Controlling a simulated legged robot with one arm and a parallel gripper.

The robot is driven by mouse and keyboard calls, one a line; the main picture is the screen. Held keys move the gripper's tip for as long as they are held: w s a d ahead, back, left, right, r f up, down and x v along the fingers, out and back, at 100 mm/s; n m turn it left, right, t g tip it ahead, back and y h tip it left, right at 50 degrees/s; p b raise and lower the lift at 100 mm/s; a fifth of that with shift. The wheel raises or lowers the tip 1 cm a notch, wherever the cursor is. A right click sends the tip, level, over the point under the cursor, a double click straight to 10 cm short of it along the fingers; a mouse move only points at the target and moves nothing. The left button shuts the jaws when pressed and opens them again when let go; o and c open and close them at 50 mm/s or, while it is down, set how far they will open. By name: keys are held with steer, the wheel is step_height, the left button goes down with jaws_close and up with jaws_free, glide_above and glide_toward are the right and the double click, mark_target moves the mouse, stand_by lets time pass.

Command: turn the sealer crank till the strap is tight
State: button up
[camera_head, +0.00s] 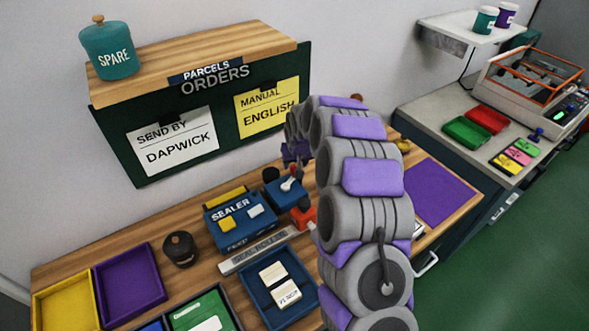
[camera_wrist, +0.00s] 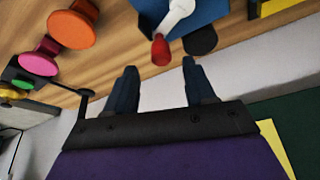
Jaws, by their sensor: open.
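The blue sealer (camera_head: 226,236) stands on the wooden bench in the head view, with its name on its face. At its right is a blue block (camera_head: 276,196) carrying the crank, a white arm (camera_head: 291,177) with a red knob. In the wrist view the white crank arm (camera_wrist: 177,12) comes off the blue block (camera_wrist: 210,10), and its red knob (camera_wrist: 160,50) is just beyond my fingertips, between them in the picture. My gripper (camera_wrist: 160,68) is open and empty. In the head view my gripper (camera_head: 298,170) is small, just above the crank. I cannot make out the strap or its tension.
Orange (camera_wrist: 72,28) and pink (camera_wrist: 40,58) round-topped things stand left of my fingers in the wrist view. The order board (camera_head: 220,120) rises behind. My arm hides part of the bench.

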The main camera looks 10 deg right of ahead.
mark_target(294, 167)
steer(key=x, duration=0.3)
steer(key=shift+w+a+f+b, duration=0.2)
steer(key=shift+a+f+b, duration=0.05)
steer(key=shift+a+b, duration=0.05)
steer(key=shift+w+d+f, duration=0.1)
steer(key=shift+d+f, duration=0.15)
steer(key=shift+f, duration=0.1)
jaws_close()
